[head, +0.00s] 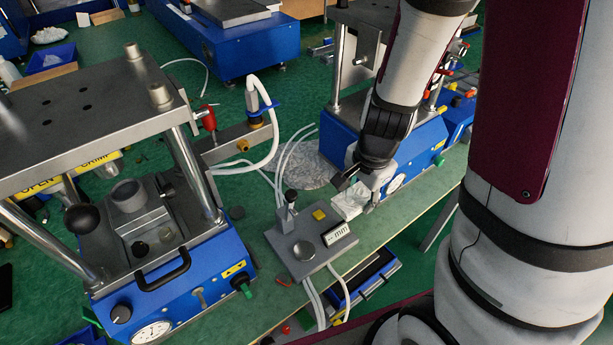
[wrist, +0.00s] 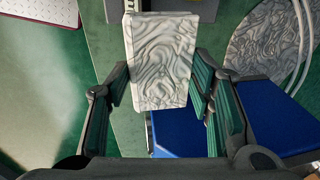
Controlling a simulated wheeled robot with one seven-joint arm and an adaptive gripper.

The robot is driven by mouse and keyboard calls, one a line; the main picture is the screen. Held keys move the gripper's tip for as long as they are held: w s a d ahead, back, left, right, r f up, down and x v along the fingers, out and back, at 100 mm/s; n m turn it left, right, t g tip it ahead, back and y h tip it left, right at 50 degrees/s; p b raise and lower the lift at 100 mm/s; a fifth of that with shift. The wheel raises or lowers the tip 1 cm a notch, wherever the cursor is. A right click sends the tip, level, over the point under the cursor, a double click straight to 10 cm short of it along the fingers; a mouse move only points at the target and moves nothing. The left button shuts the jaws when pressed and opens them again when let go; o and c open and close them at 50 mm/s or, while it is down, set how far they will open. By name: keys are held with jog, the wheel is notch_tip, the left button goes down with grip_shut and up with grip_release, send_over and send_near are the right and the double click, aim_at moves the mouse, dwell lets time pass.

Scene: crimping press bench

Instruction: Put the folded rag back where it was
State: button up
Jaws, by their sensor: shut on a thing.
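The folded rag (wrist: 161,60) is a pale white-grey block with a wavy pattern. In the wrist view it sits between the green-padded fingers of my gripper (wrist: 160,92), which are shut on it. In the head view the rag (head: 350,201) hangs at my gripper (head: 362,190), to the right of the grey control box and in front of the right blue press. Whether the rag touches the bench top cannot be told. A round grey patterned patch (head: 309,166) lies on the green bench behind the control box; it also shows in the wrist view (wrist: 268,45).
The grey control box (head: 303,238) with a display stands left of my gripper, with pale hoses around it. A large press (head: 176,279) fills the left. The right blue press (head: 346,143) stands close behind my gripper. The bench's front edge is near.

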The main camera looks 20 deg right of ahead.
jog(key=w+a, duration=0.1)
jog(key=w, duration=0.4)
jog(key=w+a+f, duration=0.1)
jog(key=w+a, duration=0.1)
jog(key=w, duration=0.4)
jog(key=w+a+f, duration=0.1)
jog(key=w+a, duration=0.1)
jog(key=w, duration=0.3)
jog(key=shift+w+a, duration=0.2)
jog(key=shift+w, duration=0.15)
jog(key=shift+f+b, duration=0.45)
jog(key=shift+f, duration=2.1)
jog(key=shift+f, duration=0.1)
jog(key=o, duration=1.5)
jog(key=shift+o, duration=0.2)
